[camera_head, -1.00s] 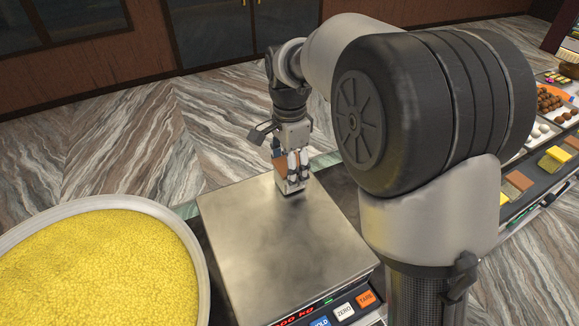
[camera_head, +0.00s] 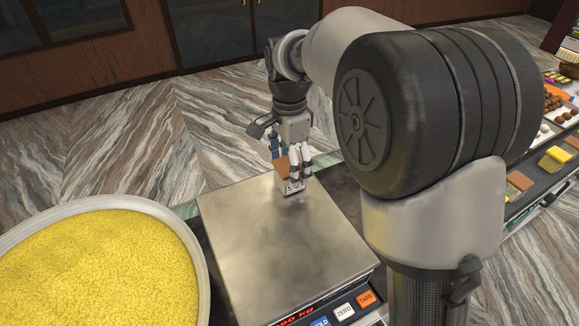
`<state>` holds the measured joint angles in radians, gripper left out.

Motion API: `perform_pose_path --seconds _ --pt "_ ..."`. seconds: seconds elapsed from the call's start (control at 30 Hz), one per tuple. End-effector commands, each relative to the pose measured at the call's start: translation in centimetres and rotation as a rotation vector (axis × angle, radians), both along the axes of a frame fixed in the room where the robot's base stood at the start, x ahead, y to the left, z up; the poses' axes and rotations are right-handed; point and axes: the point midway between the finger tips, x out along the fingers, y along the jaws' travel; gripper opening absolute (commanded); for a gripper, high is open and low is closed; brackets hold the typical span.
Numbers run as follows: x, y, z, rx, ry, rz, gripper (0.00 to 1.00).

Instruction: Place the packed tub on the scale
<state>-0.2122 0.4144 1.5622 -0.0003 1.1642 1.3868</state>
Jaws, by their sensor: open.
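The scale (camera_head: 285,250) has a flat, bare metal plate and a front panel with a red display and buttons. A small brown-topped piece (camera_head: 282,167), which looks like the packed tub, is at the far edge of the plate, between my gripper's fingers. Its lower part is mostly hidden by the fingers. My gripper (camera_head: 292,182) points down over the plate's far edge and is open around the piece. I cannot tell whether the fingers still touch it, or whether its base rests fully on the plate.
A large round pan (camera_head: 188,238) of yellow grains stands close to the left of the scale. A display counter (camera_head: 545,165) with trays of sweets runs along the right. Most of the scale plate is clear. Marble floor lies beyond.

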Motion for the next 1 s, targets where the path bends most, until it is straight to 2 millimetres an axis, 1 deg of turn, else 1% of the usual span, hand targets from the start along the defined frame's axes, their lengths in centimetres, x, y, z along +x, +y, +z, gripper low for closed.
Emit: perform_pose_path --seconds 0.03,0.2,0.4,0.5,0.6,0.8,0.87,0.97,1.0 --pt "0.1 0.0 1.0 0.001 -0.004 0.0 0.73" --pt "0.1 0.0 4.9 0.001 -0.005 0.0 0.73" --pt "0.1 0.0 8.6 0.0 -0.003 0.0 0.73" --pt "0.0 0.0 9.8 0.001 -0.002 0.0 0.73" --pt "0.0 0.0 10.4 0.0 -0.001 0.0 0.73" --pt "-0.3 -0.2 10.8 0.001 -0.004 0.01 0.73" --pt "-0.8 -0.5 11.2 0.002 -0.013 0.032 0.73" --pt "-2.6 -1.7 12.2 0.006 -0.043 0.111 0.73" --pt "-3.7 -2.3 12.6 0.006 -0.059 0.155 0.73"
